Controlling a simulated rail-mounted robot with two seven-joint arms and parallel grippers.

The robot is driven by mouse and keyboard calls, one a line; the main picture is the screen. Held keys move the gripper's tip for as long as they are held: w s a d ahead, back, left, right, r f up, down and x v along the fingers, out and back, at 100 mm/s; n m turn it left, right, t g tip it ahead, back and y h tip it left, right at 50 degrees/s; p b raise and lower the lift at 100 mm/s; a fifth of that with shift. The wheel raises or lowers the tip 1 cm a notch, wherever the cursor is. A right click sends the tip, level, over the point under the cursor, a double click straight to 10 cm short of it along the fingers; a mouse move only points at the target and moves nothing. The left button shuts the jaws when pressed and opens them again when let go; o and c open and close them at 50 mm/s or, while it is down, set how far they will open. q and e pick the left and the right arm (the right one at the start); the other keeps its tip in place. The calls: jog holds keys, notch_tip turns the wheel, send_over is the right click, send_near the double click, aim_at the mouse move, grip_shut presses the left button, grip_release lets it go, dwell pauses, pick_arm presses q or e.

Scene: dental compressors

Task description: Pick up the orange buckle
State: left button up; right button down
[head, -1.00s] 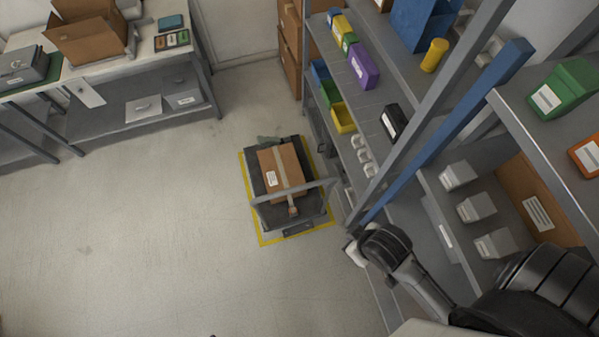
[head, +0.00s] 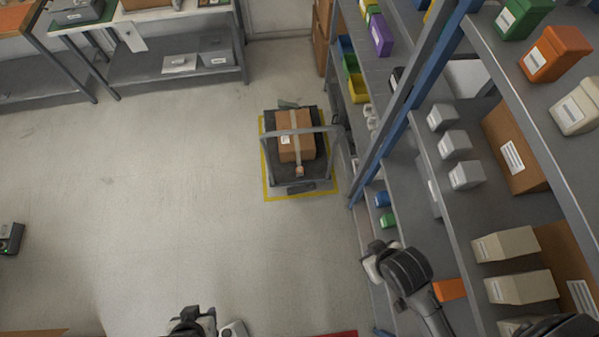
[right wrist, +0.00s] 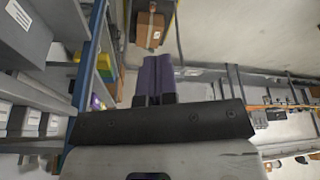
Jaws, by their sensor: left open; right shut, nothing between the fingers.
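The orange buckle (head: 299,171) is a small orange-brown piece at the near end of the pale strap around a cardboard box (head: 287,149). The box sits on a dark cart in the middle of the head view. My left gripper (head: 190,322) is open at the bottom edge of the head view, partly cut off and well short of the cart. My right gripper (right wrist: 156,78) shows in the right wrist view, its purple fingers together and empty. The box shows beyond it in that view (right wrist: 150,31), well apart from the fingertips.
The cart (head: 276,174) has a grey push handle and stands inside a yellow floor outline. Shelving (head: 437,205) with bins and boxes runs close along the right, beside my right arm. A workbench (head: 165,60) stands at the back left. The floor left of the cart is open.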

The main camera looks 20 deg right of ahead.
jog(key=shift+w, duration=0.1)
dwell(0.3)
jog(key=c, duration=1)
grip_release()
jog(key=o, duration=0.4)
jog(key=shift+c, duration=0.2)
